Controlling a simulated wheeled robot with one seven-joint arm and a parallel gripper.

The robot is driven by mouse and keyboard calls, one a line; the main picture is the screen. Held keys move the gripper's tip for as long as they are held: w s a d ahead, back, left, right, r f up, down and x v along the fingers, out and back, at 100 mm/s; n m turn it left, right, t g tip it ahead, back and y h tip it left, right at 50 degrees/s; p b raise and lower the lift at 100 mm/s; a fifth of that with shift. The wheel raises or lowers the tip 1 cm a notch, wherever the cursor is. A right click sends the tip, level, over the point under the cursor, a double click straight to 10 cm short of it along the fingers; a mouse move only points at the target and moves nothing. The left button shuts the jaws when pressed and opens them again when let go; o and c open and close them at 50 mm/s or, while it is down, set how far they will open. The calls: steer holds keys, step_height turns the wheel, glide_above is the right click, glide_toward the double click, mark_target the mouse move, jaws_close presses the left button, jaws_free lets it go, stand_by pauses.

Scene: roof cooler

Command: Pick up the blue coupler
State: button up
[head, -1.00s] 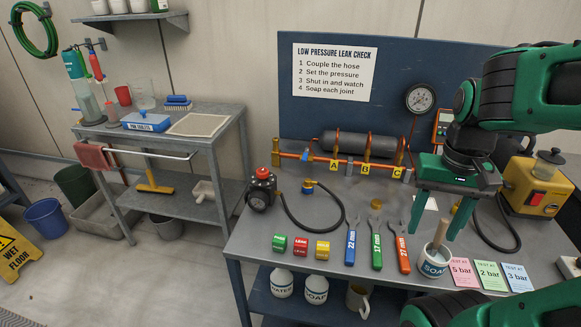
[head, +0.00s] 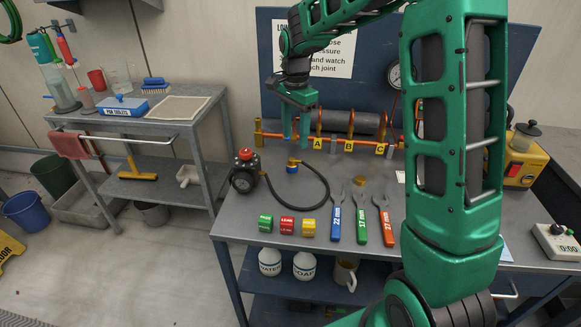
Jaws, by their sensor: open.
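The blue coupler (head: 292,164) is a small brass fitting with a blue ring. It sits on the bench at the free end of a black hose (head: 322,186), right of the black regulator with a red knob (head: 245,172). My gripper (head: 295,140) points down with its two green fingers apart and nothing between them. It is just above the coupler in the head view, in front of the orange pipe; the exact height gap cannot be told. The fingers hide part of the pipe's left end.
The orange pipe with tags A, B, C (head: 348,144) runs behind. Green, red and yellow blocks (head: 287,225) and three wrenches (head: 362,220) lie in front. My arm hides much of the bench's right side.

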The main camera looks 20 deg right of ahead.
mark_target(292, 159)
steer(key=shift+w+a+f, duration=0.2)
steer(key=shift+w+f, duration=0.05)
steer(key=shift+f, duration=0.05)
step_height(292, 159, down, 5)
steer(key=shift+f, duration=0.2)
steer(key=shift+w+f, duration=0.15)
steer(key=shift+f, duration=1.15)
steer(key=shift+w+f, duration=0.15)
steer(key=shift+f, duration=1.1)
steer(key=c, duration=1.2)
